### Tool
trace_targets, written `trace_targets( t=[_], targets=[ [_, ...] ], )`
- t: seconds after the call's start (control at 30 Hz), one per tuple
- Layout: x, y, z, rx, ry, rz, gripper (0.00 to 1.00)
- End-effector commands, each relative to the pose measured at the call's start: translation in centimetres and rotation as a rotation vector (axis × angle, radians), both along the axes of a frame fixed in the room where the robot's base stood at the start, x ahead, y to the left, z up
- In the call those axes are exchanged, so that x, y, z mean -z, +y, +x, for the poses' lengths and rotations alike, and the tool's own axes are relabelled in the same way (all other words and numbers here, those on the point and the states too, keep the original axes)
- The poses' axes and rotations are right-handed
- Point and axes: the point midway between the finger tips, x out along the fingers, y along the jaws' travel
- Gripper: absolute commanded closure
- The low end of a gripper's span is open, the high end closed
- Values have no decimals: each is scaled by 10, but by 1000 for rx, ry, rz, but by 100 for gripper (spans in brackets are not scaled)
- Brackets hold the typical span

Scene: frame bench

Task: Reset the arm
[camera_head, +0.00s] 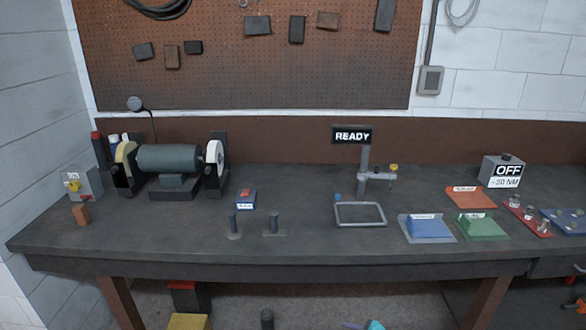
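My gripper and arm do not show clearly in the head view, so I cannot see what the gripper holds or how it is set. The workbench (310,238) stretches across the view. A small stand with a sign reading READY (352,135) rises at its right of centre. A grey rectangular frame (360,226) lies at the foot of the stand.
A bench grinder (168,160) stands at the left. Two dark posts (235,226) stand near the front edge, close to a blue box (246,198). Blue (428,238) and green (482,236) trays and a box marked OFF (503,171) are at the right.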

Motion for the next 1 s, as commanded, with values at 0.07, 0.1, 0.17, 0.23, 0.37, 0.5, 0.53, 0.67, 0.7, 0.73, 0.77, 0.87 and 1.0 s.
trace_targets(
  t=[0.07, 0.1, 0.17, 0.23, 0.37, 0.5, 0.53, 0.67, 0.7, 0.73, 0.77, 0.87, 1.0],
  targets=[
    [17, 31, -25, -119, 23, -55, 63],
    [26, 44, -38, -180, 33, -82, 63],
    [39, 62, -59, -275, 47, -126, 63],
    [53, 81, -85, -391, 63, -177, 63],
    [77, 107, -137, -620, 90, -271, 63],
    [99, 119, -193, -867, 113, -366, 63],
    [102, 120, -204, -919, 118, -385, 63],
    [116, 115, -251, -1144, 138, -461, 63],
    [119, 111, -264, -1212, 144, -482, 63],
    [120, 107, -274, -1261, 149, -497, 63],
    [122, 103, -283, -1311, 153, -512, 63],
    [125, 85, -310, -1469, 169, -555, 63],
    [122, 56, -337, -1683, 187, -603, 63]
  ],
)
